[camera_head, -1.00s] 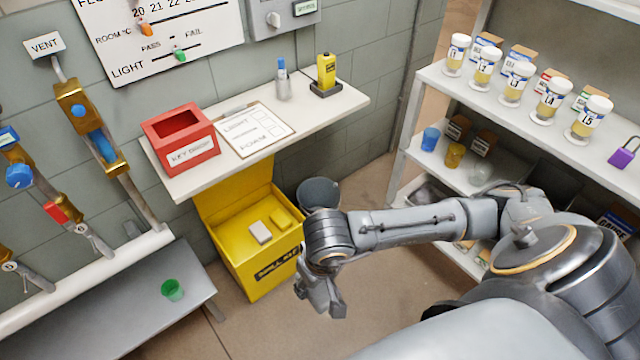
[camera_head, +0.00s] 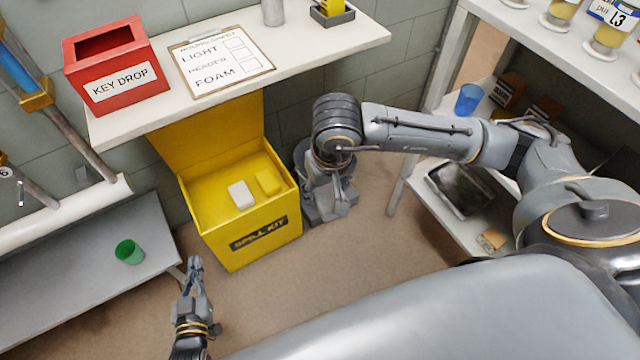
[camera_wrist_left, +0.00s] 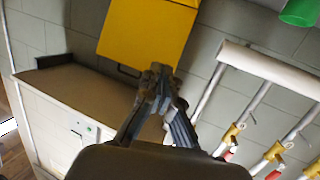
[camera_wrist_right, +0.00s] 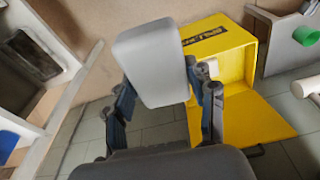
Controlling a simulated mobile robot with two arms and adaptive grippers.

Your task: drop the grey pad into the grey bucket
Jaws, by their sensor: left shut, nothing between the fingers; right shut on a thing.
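A pale grey pad (camera_wrist_right: 150,62) is gripped between the fingers of my right gripper (camera_wrist_right: 163,85) in the right wrist view. In the head view my right gripper (camera_head: 328,205) points down just right of the yellow spill kit box, and the held pad cannot be made out there. A grey bucket (camera_head: 302,153) is mostly hidden behind my right wrist, with only a part of its side showing. I cannot tell whether the pad is over its opening. My left gripper (camera_head: 194,266) is shut and empty, low in front of the box; it also shows in the left wrist view (camera_wrist_left: 160,72).
The open yellow spill kit box (camera_head: 256,240) holds a whitish block (camera_head: 241,195) and a yellow block (camera_head: 268,182). A shelf with a red key drop box (camera_head: 115,75) and a clipboard (camera_head: 220,62) is above. A green cup (camera_head: 129,252) stands on the left bench. White shelving is at right.

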